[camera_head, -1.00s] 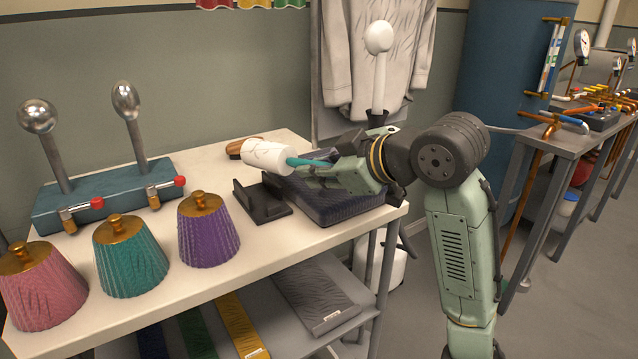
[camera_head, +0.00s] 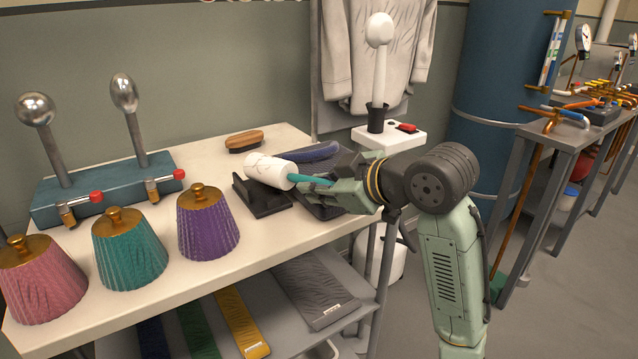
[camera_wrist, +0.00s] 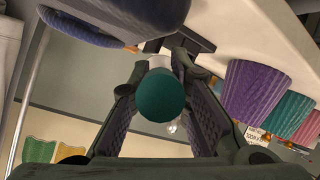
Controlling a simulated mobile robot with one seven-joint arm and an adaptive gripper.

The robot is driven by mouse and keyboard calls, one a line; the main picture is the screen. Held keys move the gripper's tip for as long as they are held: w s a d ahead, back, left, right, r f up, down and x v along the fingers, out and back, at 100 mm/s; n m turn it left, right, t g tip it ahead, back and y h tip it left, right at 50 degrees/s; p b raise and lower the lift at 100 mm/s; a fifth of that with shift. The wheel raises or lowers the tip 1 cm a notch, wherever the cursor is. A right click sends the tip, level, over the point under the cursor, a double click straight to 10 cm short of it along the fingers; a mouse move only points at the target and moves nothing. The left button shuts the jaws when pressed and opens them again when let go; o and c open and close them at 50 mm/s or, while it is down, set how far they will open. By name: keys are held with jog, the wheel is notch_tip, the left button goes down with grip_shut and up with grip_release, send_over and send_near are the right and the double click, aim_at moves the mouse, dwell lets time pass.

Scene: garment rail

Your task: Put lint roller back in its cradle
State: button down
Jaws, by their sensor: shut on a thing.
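The lint roller (camera_head: 268,170) has a white cylindrical head and a teal handle (camera_head: 308,181). My gripper (camera_head: 325,186) is shut on the handle and holds the roller nearly level, head pointing left. In the wrist view the round teal handle end (camera_wrist: 161,95) sits between my gripper's fingers (camera_wrist: 160,88), with a bit of the white head behind it. The black cradle (camera_head: 262,197), with upright end plates, stands on the table just below the roller head. In the head view the head overlaps the cradle; I cannot tell whether they touch. The cradle also shows in the wrist view (camera_wrist: 190,36).
A dark tray (camera_head: 325,208) with a blue item lies right of the cradle. A wooden brush (camera_head: 244,140) lies behind. Purple (camera_head: 207,225), teal (camera_head: 128,250) and pink (camera_head: 42,280) pleated pieces stand left. A steamer stand (camera_head: 380,120) rises behind my arm.

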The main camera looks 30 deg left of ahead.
jog(key=c, duration=1.5)
grip_release()
jog(key=shift+r, duration=0.1)
jog(key=shift+r+p, duration=0.35)
jog(key=shift+r, duration=0.05)
jog(key=shift+d+r, duration=0.2)
jog(key=shift+r, duration=0.15)
jog(key=v, duration=1.1)
jog(key=shift+s+d+b, duration=0.15)
jog(key=shift+d+b, duration=0.15)
jog(key=shift+b, duration=0.1)
